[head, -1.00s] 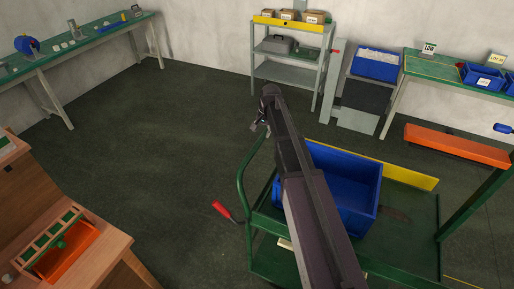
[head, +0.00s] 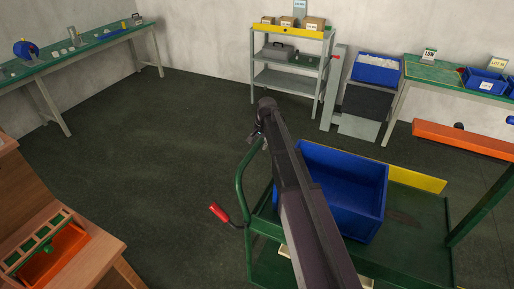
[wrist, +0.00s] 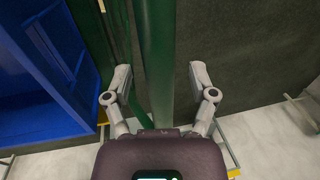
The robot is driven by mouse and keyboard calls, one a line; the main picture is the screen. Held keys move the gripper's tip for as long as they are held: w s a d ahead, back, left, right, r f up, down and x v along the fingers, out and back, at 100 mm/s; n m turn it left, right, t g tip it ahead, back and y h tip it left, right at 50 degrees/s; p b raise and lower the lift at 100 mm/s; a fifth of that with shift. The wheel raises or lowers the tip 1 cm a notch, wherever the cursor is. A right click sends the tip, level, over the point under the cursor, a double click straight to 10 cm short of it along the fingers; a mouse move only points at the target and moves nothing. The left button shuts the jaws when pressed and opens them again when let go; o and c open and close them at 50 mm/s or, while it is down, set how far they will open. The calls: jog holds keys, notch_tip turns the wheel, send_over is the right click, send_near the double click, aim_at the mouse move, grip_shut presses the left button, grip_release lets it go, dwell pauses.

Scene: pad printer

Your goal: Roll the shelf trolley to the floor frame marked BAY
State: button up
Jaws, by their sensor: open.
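The green shelf trolley (head: 410,240) stands at the lower right in the head view and carries a blue bin (head: 365,205). Its curved green handle (head: 240,185) rises on the left side, with a red-gripped lever (head: 218,212) low beside it. My gripper (head: 262,135) is by the top of this handle, partly hidden by my arm. In the wrist view my gripper (wrist: 160,75) is open, with its fingers spread on both sides of a green tube (wrist: 158,50) of the trolley. I cannot tell whether they touch it. No BAY floor frame is recognisable.
A grey rack (head: 290,80) with boxes stands by the back wall. A green-topped bench (head: 435,72) is at right and another (head: 95,42) at left. A wooden table (head: 85,262) with an orange tray is at lower left. The dark floor at left centre is clear.

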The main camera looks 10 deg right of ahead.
jog(key=shift+f, duration=0.2)
grip_shut()
jog(key=shift+a, duration=0.15)
jog(key=shift+s, duration=0.2)
